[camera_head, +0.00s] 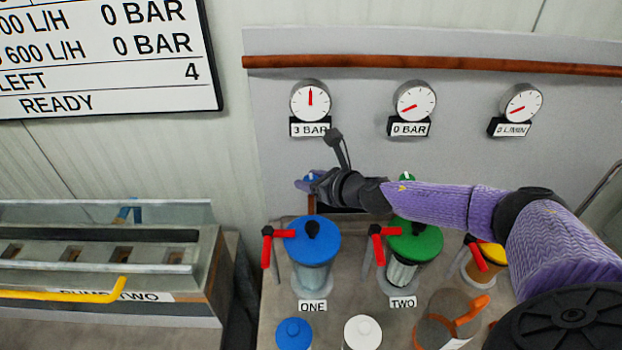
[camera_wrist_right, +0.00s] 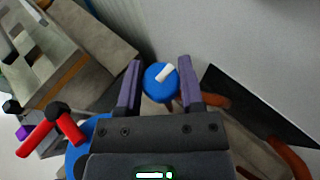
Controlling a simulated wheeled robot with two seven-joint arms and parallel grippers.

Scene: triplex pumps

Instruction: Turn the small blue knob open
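The small blue knob (camera_wrist_right: 154,87) has a white bar across its top, slanting up to the right in the right wrist view. My right gripper (camera_wrist_right: 161,62) is open, with one purple finger on each side of the knob. Narrow gaps seem to show between the fingers and the knob. In the head view the knob (camera_head: 313,177) is mostly hidden by my right gripper (camera_head: 309,184), against the grey panel behind the blue-lidded pump. My left gripper is not in view.
Blue-lidded (camera_head: 312,240) and green-lidded (camera_head: 415,242) canisters with red-handled valves stand just in front, labelled ONE and TWO. Gauges (camera_head: 310,100) and a brown pipe (camera_head: 430,63) are on the panel above. A slotted bench (camera_head: 100,255) with a yellow handle stands at left.

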